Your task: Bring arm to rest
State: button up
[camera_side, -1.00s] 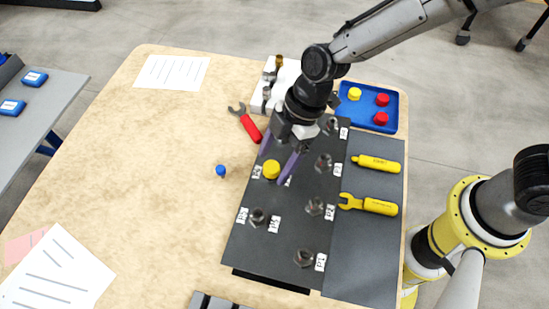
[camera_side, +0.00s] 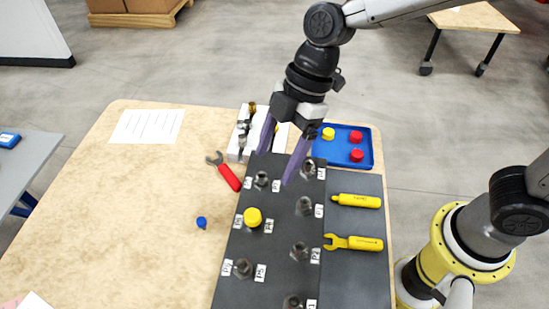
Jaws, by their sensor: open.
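My gripper (camera_side: 277,168) is open and empty, its two purple fingers spread apart and pointing down over the far end of the black board (camera_side: 275,240). A yellow cap (camera_side: 253,217) sits on one of the board's positions, below and left of my gripper and apart from it. Several dark metal fittings stand at the board's other labelled positions.
A blue tray (camera_side: 321,153) with yellow and red caps is at the back right. A white rack (camera_side: 234,151) stands behind the board. Left are a red-handled wrench (camera_side: 228,176) and a blue piece (camera_side: 202,222). Right lie a yellow screwdriver (camera_side: 358,201) and yellow wrench (camera_side: 360,243).

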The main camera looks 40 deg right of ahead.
jog(key=s+d+r+m+t, duration=0.2)
jog(key=d+r+m+t, duration=0.3)
jog(key=d+r, duration=0.8)
jog(key=s+d+f+m+h, duration=0.4)
jog(key=s+d+f+m, duration=0.2)
jog(key=s+d+m, duration=0.6)
jog(key=shift+s+d+f+m+t, duration=0.2)
jog(key=shift+s+d+m+t, duration=0.25)
jog(key=shift+d, duration=0.4)
jog(key=shift+w, duration=0.1)
